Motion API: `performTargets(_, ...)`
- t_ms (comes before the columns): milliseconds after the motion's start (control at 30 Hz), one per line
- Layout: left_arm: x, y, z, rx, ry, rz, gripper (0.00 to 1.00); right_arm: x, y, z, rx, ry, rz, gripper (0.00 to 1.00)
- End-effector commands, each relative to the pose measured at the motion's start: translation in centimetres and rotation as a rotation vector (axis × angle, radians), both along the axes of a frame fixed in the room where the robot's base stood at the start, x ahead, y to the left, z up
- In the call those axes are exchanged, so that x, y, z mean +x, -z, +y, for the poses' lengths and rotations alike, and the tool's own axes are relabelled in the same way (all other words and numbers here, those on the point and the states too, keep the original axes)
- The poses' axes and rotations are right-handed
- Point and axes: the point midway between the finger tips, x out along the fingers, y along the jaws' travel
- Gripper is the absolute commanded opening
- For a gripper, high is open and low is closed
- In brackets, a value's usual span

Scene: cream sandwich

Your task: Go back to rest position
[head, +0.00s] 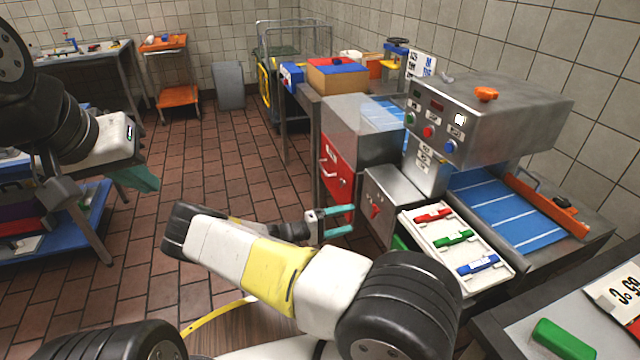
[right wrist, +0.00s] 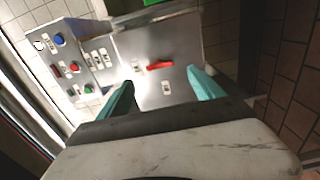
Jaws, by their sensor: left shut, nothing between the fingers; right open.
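My left gripper (head: 134,176) is at the far left of the head view, its teal fingers shut with nothing between them, above the floor beside a blue-topped shelf. My right gripper (head: 338,221) is in the middle of the head view, its two teal fingers apart and empty. It points right, towards a grey metal box with a red mark (head: 376,208). In the right wrist view the open fingers (right wrist: 156,92) frame a grey metal panel (right wrist: 180,50) with a red handle; nothing lies between them. I cannot tell the exact gap to the panel.
A white tray (head: 420,223) with red, green and blue clips juts out at the right. Behind it stand a steel machine with buttons (head: 520,108), a blue belt (head: 500,205) and a red-fronted box (head: 337,165). Brick floor (head: 210,150) is clear in the middle. A blue shelf (head: 80,235) stands left.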

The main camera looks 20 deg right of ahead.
Motion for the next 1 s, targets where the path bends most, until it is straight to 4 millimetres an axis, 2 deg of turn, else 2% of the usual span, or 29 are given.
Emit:
performTargets(133,0.0,0.0,0.0,0.0,0.0,0.0,0.0,-0.1,-0.2,-0.1,0.013,0.013,-0.001,0.76)
performTargets(267,0.0,0.0,0.0,0.0,0.0,0.0,0.0,-0.9,-1.1,-0.1,0.098,0.083,-0.001,0.76)
performTargets(567,0.0,0.0,0.0,0.0,0.0,0.0,0.0,-4.3,-5.3,1.6,0.51,0.328,0.008,0.76)
performTargets(767,0.0,0.0,0.0,0.0,0.0,0.0,0.0,-6.0,-9.3,4.0,0.803,0.41,0.009,0.76)
performTargets(1000,0.0,0.0,0.0,0.0,0.0,0.0,0.0,-7.9,-16.0,7.0,1.137,0.403,-0.003,0.76)
